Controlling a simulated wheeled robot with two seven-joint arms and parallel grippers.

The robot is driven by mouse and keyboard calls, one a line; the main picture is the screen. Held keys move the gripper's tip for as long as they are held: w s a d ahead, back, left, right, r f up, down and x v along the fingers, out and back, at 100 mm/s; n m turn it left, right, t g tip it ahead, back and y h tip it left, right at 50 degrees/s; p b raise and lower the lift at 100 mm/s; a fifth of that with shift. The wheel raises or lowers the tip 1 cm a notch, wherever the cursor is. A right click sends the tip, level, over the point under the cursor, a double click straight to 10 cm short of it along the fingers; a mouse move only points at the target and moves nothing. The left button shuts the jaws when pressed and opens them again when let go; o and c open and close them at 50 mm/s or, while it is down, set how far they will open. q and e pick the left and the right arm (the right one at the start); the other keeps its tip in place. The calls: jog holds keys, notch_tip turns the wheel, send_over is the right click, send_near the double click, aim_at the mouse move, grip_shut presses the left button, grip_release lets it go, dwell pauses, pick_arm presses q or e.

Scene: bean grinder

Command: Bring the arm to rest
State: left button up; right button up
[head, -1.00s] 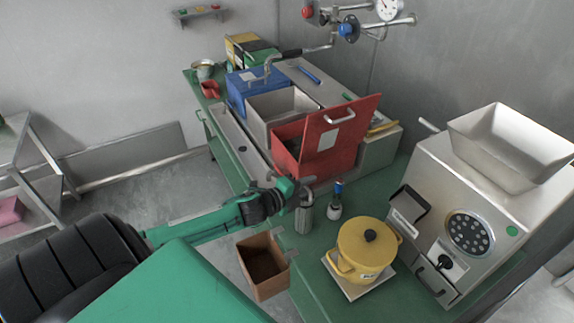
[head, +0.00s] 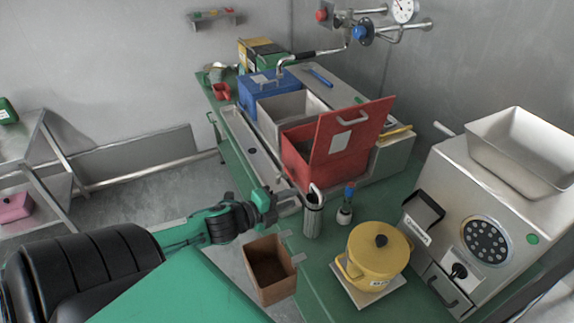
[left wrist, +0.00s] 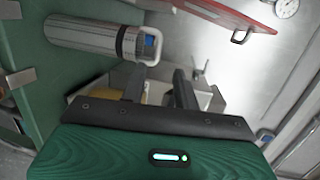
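My left arm comes in from the left in the head view, and its gripper (head: 288,202) is over the near edge of the green counter. The gripper is open and empty. Its two dark fingers stand apart in the left wrist view (left wrist: 159,85). A silver metal canister with a looped handle (head: 313,217) stands upright just right of the fingers, apart from them. The canister also shows at the upper left of the left wrist view (left wrist: 90,37). My right gripper is not in view.
A brown open box (head: 270,272) hangs at the counter edge below the gripper. A yellow pot (head: 375,255), a small bottle (head: 345,210), a red open-lidded bin (head: 330,150) and the grinder (head: 470,215) stand on the counter (head: 318,262). The floor left of it is clear.

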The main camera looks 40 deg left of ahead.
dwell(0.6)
pick_arm(q)
jog(key=s+d+f+n+g+y, duration=0.2)
jog(key=s+d+f+n+g, duration=0.35)
jog(key=s+d+n, duration=0.35)
jog(key=s+d+f+n+g+y, duration=0.1)
jog(key=s+d+f+n+g, duration=0.45)
jog(key=s+n, duration=0.5)
notch_tip(320, 180, down, 30)
jog(key=s+d+r+g, duration=0.1)
jog(key=g, duration=0.1)
jog(key=s+a+f+m+g, duration=0.1)
jog(key=s+a+f, duration=0.2)
jog(key=s+f, duration=1.6)
jog(key=shift+s+a+f+y, duration=0.2)
jog(key=shift+s+f+y, duration=0.1)
jog(key=shift+f, duration=0.6)
